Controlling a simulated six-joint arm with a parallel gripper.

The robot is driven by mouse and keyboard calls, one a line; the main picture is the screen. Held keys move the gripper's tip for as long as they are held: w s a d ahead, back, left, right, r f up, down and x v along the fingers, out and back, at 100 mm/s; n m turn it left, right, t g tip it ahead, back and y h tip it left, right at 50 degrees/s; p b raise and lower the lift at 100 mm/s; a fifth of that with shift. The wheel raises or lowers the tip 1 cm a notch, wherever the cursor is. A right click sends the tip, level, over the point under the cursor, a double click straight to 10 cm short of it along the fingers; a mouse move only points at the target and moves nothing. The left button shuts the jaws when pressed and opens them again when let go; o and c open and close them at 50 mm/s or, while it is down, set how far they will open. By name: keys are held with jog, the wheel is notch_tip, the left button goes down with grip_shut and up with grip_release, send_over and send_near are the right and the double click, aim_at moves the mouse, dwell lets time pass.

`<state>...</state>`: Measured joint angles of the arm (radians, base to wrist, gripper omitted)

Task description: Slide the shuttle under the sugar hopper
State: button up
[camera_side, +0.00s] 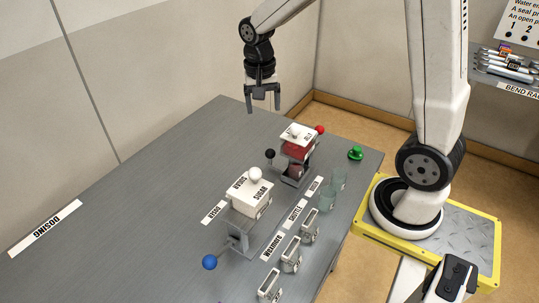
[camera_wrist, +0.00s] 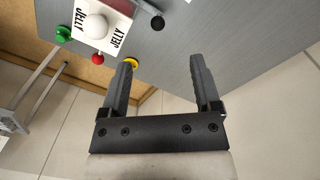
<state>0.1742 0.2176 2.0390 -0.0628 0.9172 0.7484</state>
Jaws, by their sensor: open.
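The sugar hopper (camera_side: 250,197) is a white box with a white knob on a grey stand, in the middle of the table in the side view. A strip reading SHUTTLE (camera_side: 295,213) lies to its right. I cannot tell for certain which part is the shuttle. A lever with a blue ball (camera_side: 209,262) sticks out at the hopper stand's lower left. My gripper (camera_side: 264,108) is open and empty, pointing down, high above the table's far end and well apart from the sugar hopper. In the wrist view my two fingers (camera_wrist: 160,65) are spread with nothing between them.
The jelly hopper (camera_side: 298,150) stands beyond the sugar hopper, with black (camera_side: 270,154) and red (camera_side: 320,129) knobs beside it. The table's left (camera_side: 130,205) is mostly clear.

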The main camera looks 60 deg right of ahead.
jog(key=w+d+m+g, duration=0.2)
jog(key=w+d+m, duration=0.1)
jog(key=d+m, duration=0.15)
jog(key=m, duration=0.1)
send_over(269, 150)
jog(key=w, duration=0.1)
jog(key=w+f+x, duration=0.1)
jog(key=w+x, duration=0.1)
jog(key=x, duration=1)
jog(key=shift+w+a+r, duration=0.2)
jog(key=shift+w+a, duration=0.15)
jog(key=shift+w, duration=0.1)
jog(key=shift+f, duration=0.1)
jog(key=shift+x, duration=3.75)
grip_shut()
jog(key=shift+w, duration=0.1)
